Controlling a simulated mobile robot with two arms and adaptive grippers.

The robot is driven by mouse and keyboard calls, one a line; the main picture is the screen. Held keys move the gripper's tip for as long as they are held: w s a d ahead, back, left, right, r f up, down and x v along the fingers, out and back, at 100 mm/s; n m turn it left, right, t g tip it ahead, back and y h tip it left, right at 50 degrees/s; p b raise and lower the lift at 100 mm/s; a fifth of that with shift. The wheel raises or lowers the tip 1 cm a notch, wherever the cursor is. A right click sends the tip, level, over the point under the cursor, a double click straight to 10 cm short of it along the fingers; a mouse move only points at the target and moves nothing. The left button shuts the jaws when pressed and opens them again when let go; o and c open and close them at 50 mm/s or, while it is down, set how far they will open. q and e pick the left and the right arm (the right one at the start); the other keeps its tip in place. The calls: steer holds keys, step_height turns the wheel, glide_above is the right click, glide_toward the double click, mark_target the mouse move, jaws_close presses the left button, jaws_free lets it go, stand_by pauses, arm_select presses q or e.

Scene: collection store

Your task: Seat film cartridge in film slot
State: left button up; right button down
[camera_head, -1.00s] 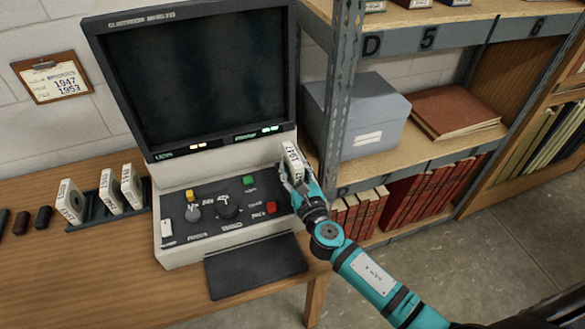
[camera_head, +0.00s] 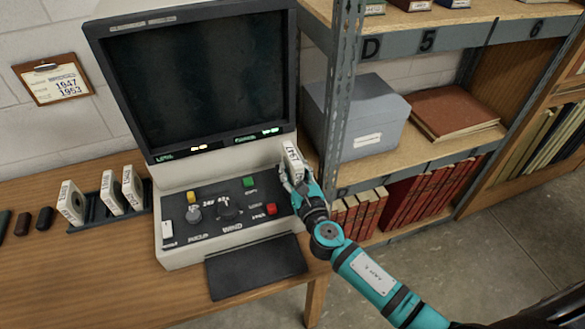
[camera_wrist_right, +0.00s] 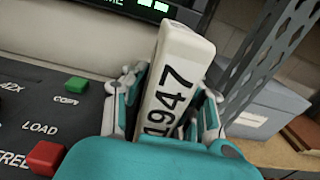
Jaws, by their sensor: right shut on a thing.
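My right gripper (camera_head: 298,183) is shut on a white film cartridge (camera_head: 292,158) at the right side of the film reader (camera_head: 172,172). In the right wrist view the cartridge (camera_wrist_right: 178,82) reads "1947" and stands up between the two fingers of the gripper (camera_wrist_right: 166,115), slightly tilted. Its top end lies close to the reader's front, below the green display. The film slot itself cannot be made out; the cartridge and gripper cover that area. I cannot tell whether the cartridge touches the reader. My left gripper is not in view.
Several other white cartridges (camera_head: 131,188) stand in a dark rack (camera_head: 93,216) at the left. A metal shelf post (camera_head: 342,95) stands close to the right of the gripper. The red button (camera_wrist_right: 47,158) and green button (camera_wrist_right: 76,83) lie left of it.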

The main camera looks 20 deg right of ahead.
steer(key=shift+f+b, duration=0.75)
steer(key=c, duration=1.4)
jaws_free()
steer(key=shift+o, duration=0.2)
steer(key=shift+s+f, duration=0.1)
steer(key=shift+s, duration=2.55)
steer(key=shift+s+d, duration=0.15)
steer(key=shift+s, duration=2.7)
